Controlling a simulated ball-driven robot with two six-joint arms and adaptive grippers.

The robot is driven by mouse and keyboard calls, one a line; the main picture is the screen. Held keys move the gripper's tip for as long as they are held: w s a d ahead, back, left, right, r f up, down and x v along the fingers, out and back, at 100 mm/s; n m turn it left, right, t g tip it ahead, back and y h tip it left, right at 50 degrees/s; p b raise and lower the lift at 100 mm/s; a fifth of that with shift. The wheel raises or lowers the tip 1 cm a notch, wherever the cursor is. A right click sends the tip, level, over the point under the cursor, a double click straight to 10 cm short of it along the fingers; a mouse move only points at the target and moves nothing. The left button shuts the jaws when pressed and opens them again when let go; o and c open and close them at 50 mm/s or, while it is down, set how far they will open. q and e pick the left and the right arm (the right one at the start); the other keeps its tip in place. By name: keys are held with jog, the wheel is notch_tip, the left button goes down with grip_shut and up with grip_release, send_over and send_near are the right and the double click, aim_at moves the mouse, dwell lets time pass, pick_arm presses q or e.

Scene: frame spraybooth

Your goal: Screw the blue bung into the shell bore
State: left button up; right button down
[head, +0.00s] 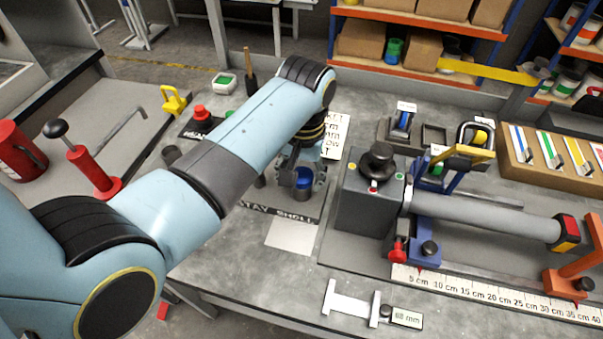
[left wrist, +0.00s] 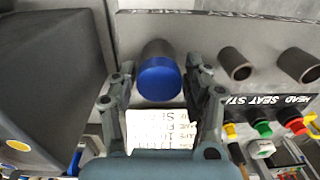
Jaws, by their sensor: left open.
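The blue bung (head: 304,173) sits at the top of a short grey cylinder (head: 303,190) by the "STAY SHELL" label, below my left gripper (head: 302,160). In the left wrist view the bung (left wrist: 160,80) shows its round blue face, with the grey cylinder (left wrist: 158,48) behind it. My left gripper is open, with one finger on each side of the bung and visible gaps between. How deep the bung sits in a bore is hidden. My right gripper is not in view.
A grey tube (head: 485,217) lies in a fixture on the right, with a dark block (head: 375,205) at its left end. A ruler (head: 490,293) runs along the front. A white plate (head: 292,236) lies in front of the cylinder.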

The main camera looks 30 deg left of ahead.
pick_arm(q)
jog(key=shift+c, duration=0.3)
jog(key=c, duration=0.9)
jog(key=m, duration=0.4)
jog(key=shift+m, duration=0.3)
grip_shut()
jog(key=shift+m, duration=0.8)
jog(key=m, duration=0.3)
jog(key=shift+f, duration=0.1)
jog(key=shift+s+a+m, duration=0.1)
jog(key=shift+m, duration=0.9)
jog(key=m, duration=0.2)
jog(key=shift+m, duration=0.3)
